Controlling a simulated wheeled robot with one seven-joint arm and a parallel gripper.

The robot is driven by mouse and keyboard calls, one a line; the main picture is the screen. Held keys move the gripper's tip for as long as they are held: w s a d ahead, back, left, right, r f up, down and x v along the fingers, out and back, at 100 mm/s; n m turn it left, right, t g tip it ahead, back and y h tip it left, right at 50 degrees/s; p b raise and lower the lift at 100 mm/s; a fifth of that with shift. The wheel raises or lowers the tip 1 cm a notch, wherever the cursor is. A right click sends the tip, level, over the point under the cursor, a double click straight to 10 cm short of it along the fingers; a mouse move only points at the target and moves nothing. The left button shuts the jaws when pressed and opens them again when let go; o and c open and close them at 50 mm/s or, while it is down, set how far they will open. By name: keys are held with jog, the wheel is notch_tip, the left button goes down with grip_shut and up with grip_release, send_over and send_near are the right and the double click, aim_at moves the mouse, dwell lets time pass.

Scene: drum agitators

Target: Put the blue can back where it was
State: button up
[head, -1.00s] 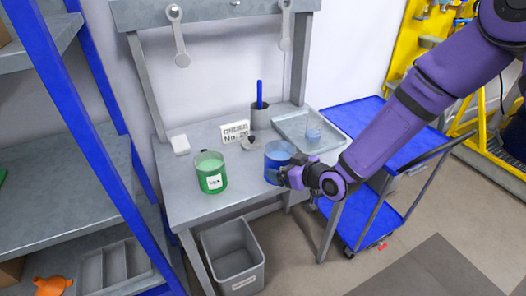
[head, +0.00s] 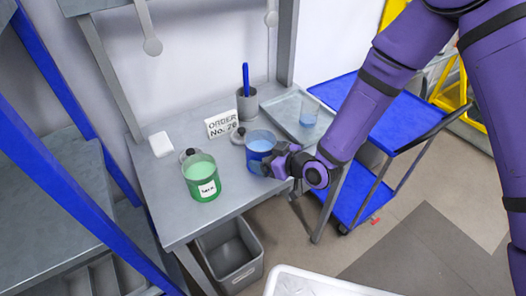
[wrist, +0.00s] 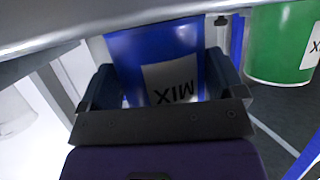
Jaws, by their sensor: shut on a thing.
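The blue can (head: 260,143) is at the right front part of the grey workbench (head: 165,205), with bluish content showing inside its open top. My gripper (head: 270,162) reaches it from the right and is shut on it. In the wrist view the blue can (wrist: 150,55) sits between the two fingers of my gripper (wrist: 165,85), with a white "MIX" label facing the camera. I cannot tell whether the can touches the bench top.
A green can (head: 202,178) stands to the left on the bench. Behind are an order sign (head: 221,124), a grey cup with a blue pen (head: 247,104) and a tray (head: 285,118) holding a small beaker (head: 309,113). A blue cart (head: 350,105) stands right; a grey bin (head: 230,257) is below.

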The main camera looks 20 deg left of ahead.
dwell(0.3)
jog(key=o, duration=0.9)
jog(key=shift+f, duration=0.15)
jog(key=shift+o, duration=0.2)
jog(key=v, duration=1.2)
